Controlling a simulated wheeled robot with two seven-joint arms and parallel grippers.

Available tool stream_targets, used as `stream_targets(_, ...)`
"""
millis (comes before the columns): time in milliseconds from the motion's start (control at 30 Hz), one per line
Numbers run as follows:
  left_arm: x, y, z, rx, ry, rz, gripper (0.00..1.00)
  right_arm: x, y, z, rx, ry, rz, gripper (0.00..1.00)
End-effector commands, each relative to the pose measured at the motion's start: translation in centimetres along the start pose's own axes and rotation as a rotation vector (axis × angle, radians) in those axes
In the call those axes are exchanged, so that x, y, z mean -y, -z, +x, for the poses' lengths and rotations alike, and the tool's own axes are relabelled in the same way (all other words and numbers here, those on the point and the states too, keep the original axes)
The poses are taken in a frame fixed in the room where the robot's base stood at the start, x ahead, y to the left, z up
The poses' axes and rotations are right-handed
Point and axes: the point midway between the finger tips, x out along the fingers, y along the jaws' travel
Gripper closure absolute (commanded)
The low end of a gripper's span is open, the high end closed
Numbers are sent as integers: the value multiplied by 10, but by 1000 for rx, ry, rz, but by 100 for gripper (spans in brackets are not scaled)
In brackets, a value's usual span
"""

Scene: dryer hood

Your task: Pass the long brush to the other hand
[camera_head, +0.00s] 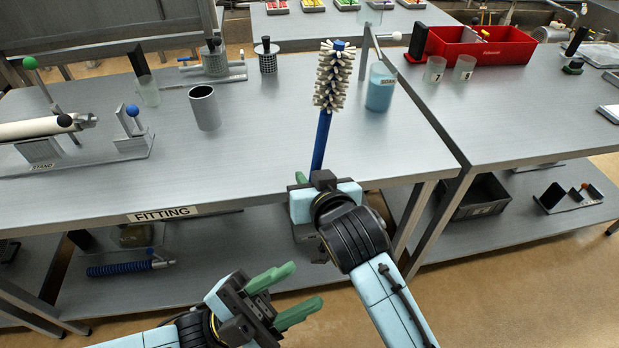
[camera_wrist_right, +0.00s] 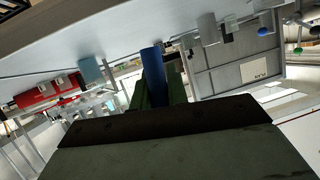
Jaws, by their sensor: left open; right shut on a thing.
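The long brush (camera_head: 322,140) has a blue handle and a head of pale bristles with a blue tip. It stands nearly upright in the head view, bristles up, in front of the metal table. My right gripper (camera_head: 315,177) is shut on the lower part of the blue handle. In the right wrist view the handle (camera_wrist_right: 153,70) rises from between the green fingers. My left gripper (camera_head: 292,292) is lower, left of the right one, in front of the table. Its green fingers are apart and empty. The handle's lowest end is hidden by the right gripper.
The metal table (camera_head: 262,150) marked FITTING lies behind the grippers. On it stand a grey cup (camera_head: 204,108), a blue-filled beaker (camera_head: 380,88) and a stand with a white cylinder (camera_head: 40,127). A red bin (camera_head: 480,47) is at the right. A shelf with a blue coiled brush (camera_head: 120,268) runs below.

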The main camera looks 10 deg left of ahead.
Motion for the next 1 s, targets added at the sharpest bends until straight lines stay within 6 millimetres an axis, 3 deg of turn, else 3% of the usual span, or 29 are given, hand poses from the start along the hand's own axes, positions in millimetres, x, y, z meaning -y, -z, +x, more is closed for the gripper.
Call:
stream_targets(33, -20, 5, -8, -16, -59, -7, 59, 0, 0, 0, -1, 0, 0, 100)
stream_targets(67, -28, -5, -13, 3, -92, 12, 59, 0, 0, 0, -1, 0, 0, 100)
stream_targets(100, -33, -29, -19, 63, -128, 54, 59, 0, 0, 0, -1, 0, 0, 100)
stream_targets(267, -56, -108, -54, 283, -267, 178, 59, 0, 0, 0, -1, 0, 0, 100)
stream_targets(400, -62, -168, -101, 549, -270, 124, 59, 0, 1, 0, -1, 0, 0, 100)
stream_targets(600, -74, -230, -191, 937, -222, -8, 59, 0, 0, 0, -1, 0, 0, 100)
stream_targets(800, -101, -254, -294, 1311, -138, -178, 59, 0, 0, 0, -1, 0, 0, 100)
stream_targets(1000, -146, -239, -394, 1655, -33, -374, 59, 0, 0, 0, -1, 0, 0, 100)
